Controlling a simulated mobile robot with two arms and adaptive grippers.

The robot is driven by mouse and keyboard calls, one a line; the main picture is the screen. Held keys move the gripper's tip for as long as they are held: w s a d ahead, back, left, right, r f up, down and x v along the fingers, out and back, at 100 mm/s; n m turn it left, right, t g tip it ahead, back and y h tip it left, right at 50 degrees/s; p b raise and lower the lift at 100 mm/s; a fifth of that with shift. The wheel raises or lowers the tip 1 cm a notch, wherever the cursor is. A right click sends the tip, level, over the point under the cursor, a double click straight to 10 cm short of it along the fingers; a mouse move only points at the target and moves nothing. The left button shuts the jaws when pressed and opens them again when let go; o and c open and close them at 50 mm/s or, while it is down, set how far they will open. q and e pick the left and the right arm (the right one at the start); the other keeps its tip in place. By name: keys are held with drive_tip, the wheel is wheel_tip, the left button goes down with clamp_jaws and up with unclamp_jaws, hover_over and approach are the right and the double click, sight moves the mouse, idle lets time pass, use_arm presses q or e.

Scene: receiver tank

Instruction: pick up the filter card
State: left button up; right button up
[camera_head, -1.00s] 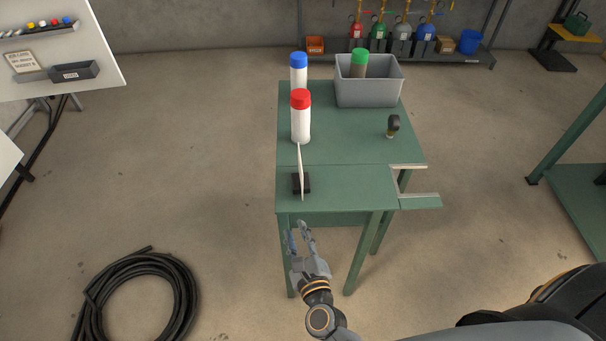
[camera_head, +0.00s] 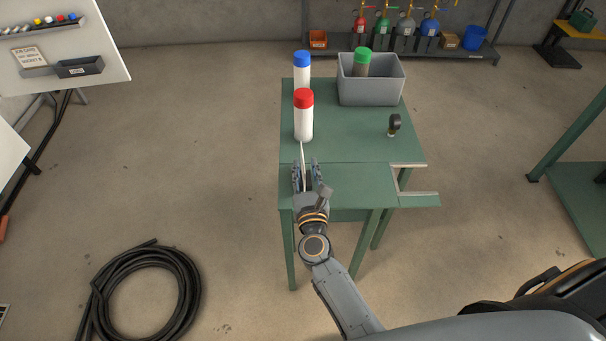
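The filter card (camera_head: 302,153) is a thin pale card standing on edge in a small dark holder on the near part of the green table. I see it almost edge-on, and its lower part and the holder are mostly hidden by my gripper. My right gripper (camera_head: 306,172) is at the card, with one finger on each side of it. The fingers look spread, with gaps beside the card, so the gripper is open around it. My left gripper is not in view.
On the green table (camera_head: 350,140) stand a red-capped white bottle (camera_head: 304,117) just behind the card, a blue-capped bottle (camera_head: 302,72), a grey bin (camera_head: 372,90) holding a green-capped container (camera_head: 362,62), and a dark gauge (camera_head: 394,124). A coiled black hose (camera_head: 186,290) lies on the floor.

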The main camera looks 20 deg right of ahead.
drive_tip(key=x, duration=0.4)
drive_tip(key=shift+a+p, duration=0.15)
drive_tip(key=shift+p, duration=0.15)
drive_tip(key=shift+r, duration=0.1)
clamp_jaws()
